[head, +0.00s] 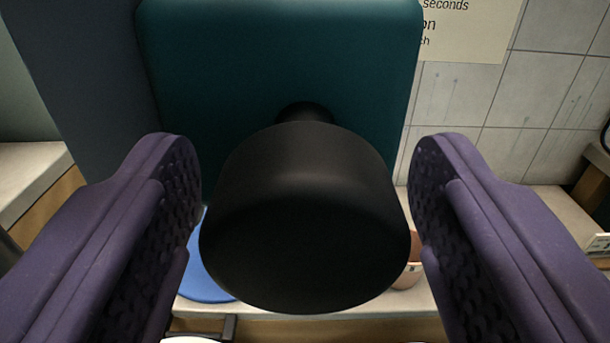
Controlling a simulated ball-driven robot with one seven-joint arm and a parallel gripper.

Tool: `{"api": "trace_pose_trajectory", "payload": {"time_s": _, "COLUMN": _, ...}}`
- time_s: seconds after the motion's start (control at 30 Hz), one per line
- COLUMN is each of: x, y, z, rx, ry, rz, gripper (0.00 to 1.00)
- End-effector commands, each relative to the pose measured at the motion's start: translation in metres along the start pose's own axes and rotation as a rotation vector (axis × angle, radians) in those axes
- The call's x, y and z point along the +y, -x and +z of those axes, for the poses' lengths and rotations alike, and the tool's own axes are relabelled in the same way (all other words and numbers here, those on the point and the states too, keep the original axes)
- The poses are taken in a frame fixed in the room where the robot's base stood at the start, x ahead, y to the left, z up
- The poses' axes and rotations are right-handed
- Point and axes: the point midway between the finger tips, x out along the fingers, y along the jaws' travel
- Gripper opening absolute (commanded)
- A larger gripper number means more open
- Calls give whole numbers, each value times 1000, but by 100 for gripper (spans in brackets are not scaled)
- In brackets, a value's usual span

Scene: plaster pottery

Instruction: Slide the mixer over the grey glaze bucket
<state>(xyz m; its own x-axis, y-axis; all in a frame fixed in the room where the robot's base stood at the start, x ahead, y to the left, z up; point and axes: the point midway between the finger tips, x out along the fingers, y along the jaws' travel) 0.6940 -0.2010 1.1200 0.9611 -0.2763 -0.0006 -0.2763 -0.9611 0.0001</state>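A large black knob (304,220) on a short dark stem sticks out toward me from a teal housing (280,60). I take the housing and knob to be the mixer. My gripper (305,180) has purple fingers spread wide, one on each side of the knob. A narrow gap shows between the knob and each finger, so it is not gripped. I cannot make out the grey glaze bucket; the knob hides much of the area below the housing.
A blue round thing (205,278) and a terracotta pot (408,272) stand on a pale shelf behind the knob, both partly hidden. A white rim (190,340) shows at the bottom edge. A tiled wall (490,100) with a printed sign (465,35) is at the right.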

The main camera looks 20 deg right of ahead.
Motion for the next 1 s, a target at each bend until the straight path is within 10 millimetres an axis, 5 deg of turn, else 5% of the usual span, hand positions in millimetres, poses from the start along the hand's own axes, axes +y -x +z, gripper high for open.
{"api": "trace_pose_trajectory", "payload": {"time_s": 0.03, "x": 0, "y": 0, "z": 0, "rx": 0, "ry": 0, "rz": 0, "gripper": 57}}
{"api": "trace_pose_trajectory", "payload": {"time_s": 0.3, "x": 0, "y": 0, "z": 0, "rx": 0, "ry": 0, "rz": 0, "gripper": 0}}
{"api": "trace_pose_trajectory", "payload": {"time_s": 0.67, "x": 27, "y": 0, "z": 1, "rx": 2, "ry": 2, "rz": 4, "gripper": 0}}
{"api": "trace_pose_trajectory", "payload": {"time_s": 1.0, "x": 123, "y": 1, "z": 0, "rx": 0, "ry": 1, "rz": 10, "gripper": 0}}
